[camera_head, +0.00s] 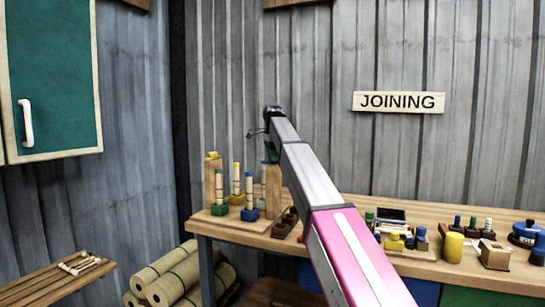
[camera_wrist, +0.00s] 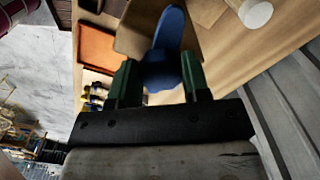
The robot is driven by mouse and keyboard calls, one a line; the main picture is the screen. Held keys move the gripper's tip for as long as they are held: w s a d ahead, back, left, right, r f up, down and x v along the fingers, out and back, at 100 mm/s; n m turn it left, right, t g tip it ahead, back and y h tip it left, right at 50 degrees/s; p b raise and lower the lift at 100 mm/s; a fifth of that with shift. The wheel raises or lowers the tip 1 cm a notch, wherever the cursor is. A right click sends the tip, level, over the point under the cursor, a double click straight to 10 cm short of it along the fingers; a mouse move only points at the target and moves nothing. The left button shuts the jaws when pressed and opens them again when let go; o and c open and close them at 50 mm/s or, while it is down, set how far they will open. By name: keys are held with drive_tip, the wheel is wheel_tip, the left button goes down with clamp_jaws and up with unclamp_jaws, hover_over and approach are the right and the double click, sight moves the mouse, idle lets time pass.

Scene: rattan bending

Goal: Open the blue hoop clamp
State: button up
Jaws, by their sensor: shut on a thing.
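In the wrist view, my gripper (camera_wrist: 160,74) has its two green fingers on either side of a blue, rounded, lever-like piece (camera_wrist: 170,28) and is shut on it. This piece looks like part of the blue hoop clamp; the rest of the clamp is hidden or out of view. In the head view, my arm reaches over the bench, and a bit of green finger (camera_head: 271,154) shows below its far end, above a wooden post (camera_head: 272,190).
The wooden bench (camera_head: 350,205) holds upright pegs in coloured bases, including a blue base (camera_head: 250,214) and a green base (camera_head: 219,209). Several small bottles and blocks stand at the right, with a blue round container (camera_head: 524,233). The corrugated wall (camera_head: 330,100) is close behind.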

drive_tip(key=n, duration=0.6)
drive_tip(key=shift+s+d+n, duration=0.1)
drive_tip(key=shift+s+n, duration=0.05)
drive_tip(key=shift+n, duration=0.15)
drive_tip(key=n, duration=0.6)
drive_tip(key=shift+d+n, duration=0.2)
drive_tip(key=shift+n, duration=0.1)
drive_tip(key=o, duration=0.9)
drive_tip(key=shift+r, duration=0.1)
